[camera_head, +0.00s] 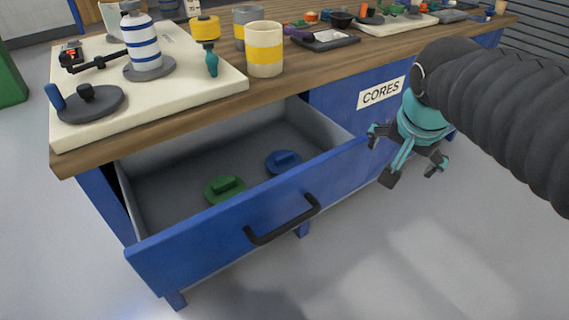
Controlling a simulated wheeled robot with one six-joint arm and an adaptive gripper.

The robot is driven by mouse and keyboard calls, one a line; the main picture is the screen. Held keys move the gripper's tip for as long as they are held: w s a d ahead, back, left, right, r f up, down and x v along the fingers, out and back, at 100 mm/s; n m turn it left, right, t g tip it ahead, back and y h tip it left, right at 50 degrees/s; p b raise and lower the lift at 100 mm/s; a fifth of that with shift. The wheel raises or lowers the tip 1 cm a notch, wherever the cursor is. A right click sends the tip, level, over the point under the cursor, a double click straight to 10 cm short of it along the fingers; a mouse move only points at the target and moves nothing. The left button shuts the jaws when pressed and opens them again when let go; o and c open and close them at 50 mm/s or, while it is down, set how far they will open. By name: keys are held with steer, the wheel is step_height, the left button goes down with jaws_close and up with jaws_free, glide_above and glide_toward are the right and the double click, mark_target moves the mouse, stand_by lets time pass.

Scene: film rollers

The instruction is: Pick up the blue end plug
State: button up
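The blue end plug (284,162) is a round disc with a raised bar on top. It lies on the floor of the open blue drawer (180,255), toward the back right. A similar green plug (225,189) lies in front of it and to its left, apart from it. My gripper (407,178) hangs outside the drawer, to the right of it, in front of the blue cabinet. Its dark fingers are spread apart with nothing visible between them. It is to the right of the blue plug.
The drawer front has a black handle (282,222). Above the drawer is a wooden worktop (290,75) with a cream board (215,90), a striped roller (142,50) and a yellow-banded cylinder (264,50). A CORES label (381,92) marks the cabinet. The floor in front is clear.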

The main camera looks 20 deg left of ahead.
steer(key=w+a+m, duration=0.3)
steer(key=w+a, duration=0.7)
steer(key=a, duration=0.4)
steer(key=m+g+h+b, duration=0.1)
steer(key=g+h, duration=0.1)
steer(key=h, duration=0.1)
glide_above(282, 155)
steer(key=s+a, duration=0.1)
steer(key=s, duration=0.1)
step_height(282, 155, down, 7)
steer(key=shift+w+r, duration=0.1)
steer(key=shift+r, duration=0.05)
steer(key=shift+f, duration=0.25)
steer(key=shift+a+x, duration=0.1)
steer(key=shift+x, duration=1.65)
steer(key=shift+a+x, duration=0.15)
steer(key=shift+x, duration=1.6)
steer(key=c, duration=0.7)
